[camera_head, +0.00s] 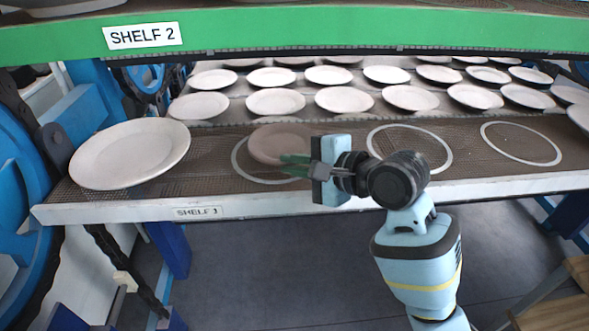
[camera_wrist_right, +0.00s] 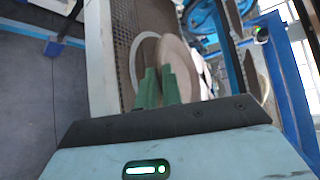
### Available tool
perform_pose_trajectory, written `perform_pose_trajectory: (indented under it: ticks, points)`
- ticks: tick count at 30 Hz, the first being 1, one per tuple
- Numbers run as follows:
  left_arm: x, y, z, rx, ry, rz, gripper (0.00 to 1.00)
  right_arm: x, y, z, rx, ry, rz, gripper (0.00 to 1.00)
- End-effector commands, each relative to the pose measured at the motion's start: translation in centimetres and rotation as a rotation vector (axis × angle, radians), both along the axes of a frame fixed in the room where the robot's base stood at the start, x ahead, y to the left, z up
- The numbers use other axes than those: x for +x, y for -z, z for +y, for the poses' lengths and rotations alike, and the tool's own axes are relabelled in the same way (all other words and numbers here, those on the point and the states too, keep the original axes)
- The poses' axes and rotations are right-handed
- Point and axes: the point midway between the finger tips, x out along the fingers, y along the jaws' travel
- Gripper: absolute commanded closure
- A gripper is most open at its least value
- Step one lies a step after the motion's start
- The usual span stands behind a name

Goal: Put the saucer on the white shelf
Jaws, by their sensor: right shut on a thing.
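The saucer (camera_head: 278,141), a plain brownish-pink disc, is at the front of the white-edged shelf labelled SHELF 1 (camera_head: 120,211). It is over a white circle outline (camera_head: 237,160) and covers part of it. My right gripper (camera_head: 287,161) reaches in from the right, its green fingers shut on the saucer's near edge. In the right wrist view the saucer (camera_wrist_right: 167,50) extends beyond the green fingers (camera_wrist_right: 159,80), with part of the ring beside it. I cannot tell whether the saucer touches the shelf. My left gripper is not in view.
A large pale plate (camera_head: 130,153) stands at the shelf's left end. Two empty circle outlines (camera_head: 410,148) (camera_head: 521,143) lie to the right. Rows of small plates (camera_head: 275,101) fill the area behind. A green-edged shelf labelled SHELF 2 (camera_head: 300,32) hangs above, limiting headroom.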

Motion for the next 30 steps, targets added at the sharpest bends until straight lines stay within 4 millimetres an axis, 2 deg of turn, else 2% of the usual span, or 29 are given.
perform_pose_trajectory:
  ticks: [3, 14, 15, 20, 30]
  points:
    - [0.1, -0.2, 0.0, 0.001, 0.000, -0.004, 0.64, 0.0, 1.4, 0.0, -0.001, 0.001, 0.001, 1.00]
    - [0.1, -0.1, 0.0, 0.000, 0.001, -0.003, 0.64, 0.0, 1.7, 0.0, 0.001, 0.001, -0.001, 1.00]
    - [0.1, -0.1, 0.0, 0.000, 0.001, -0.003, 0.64, 0.0, 1.8, 0.0, 0.000, 0.000, 0.001, 0.91]
    - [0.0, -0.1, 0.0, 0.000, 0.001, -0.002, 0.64, 0.0, 1.8, 0.0, -0.001, 0.000, 0.001, 0.71]
    - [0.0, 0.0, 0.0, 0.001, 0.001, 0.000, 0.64, -0.2, 1.5, -0.2, -0.001, 0.000, 0.001, 0.71]
